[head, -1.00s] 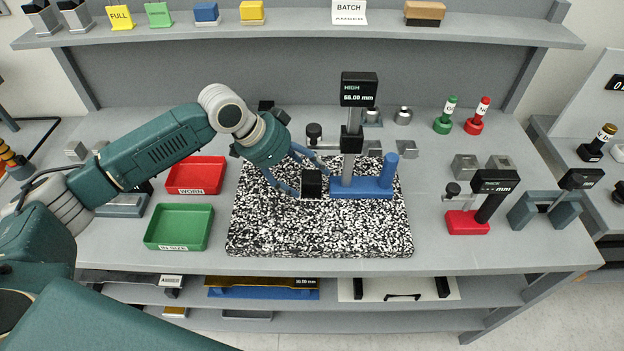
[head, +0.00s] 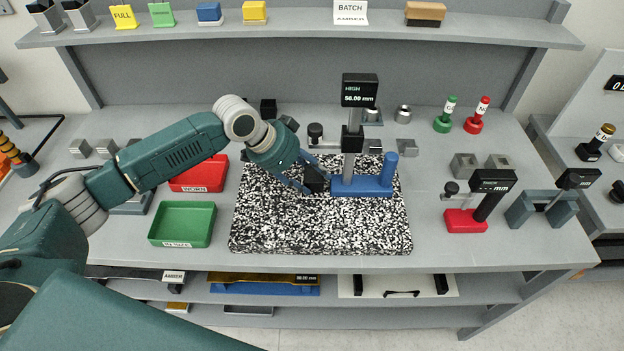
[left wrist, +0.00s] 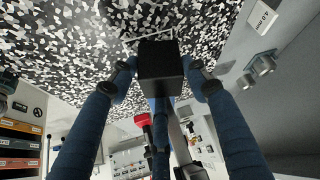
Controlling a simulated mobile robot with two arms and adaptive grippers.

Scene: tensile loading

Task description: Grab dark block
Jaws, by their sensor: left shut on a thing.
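The dark block (head: 315,181) is a small black cube at the left side of the blue height gauge (head: 366,185). My left gripper (head: 311,183) is shut on it, above the speckled black-and-white mat (head: 290,225). In the left wrist view the block (left wrist: 160,66) sits between the blue fingers of my left gripper (left wrist: 161,75). The head view does not show clearly whether the block touches the mat or the gauge. My right gripper is not in view.
A red tray (head: 200,178) and a green tray (head: 182,224) lie left of the mat. A red-based gauge (head: 467,221) stands to the right. Small grey blocks (head: 464,166) sit behind it. The mat's front is clear.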

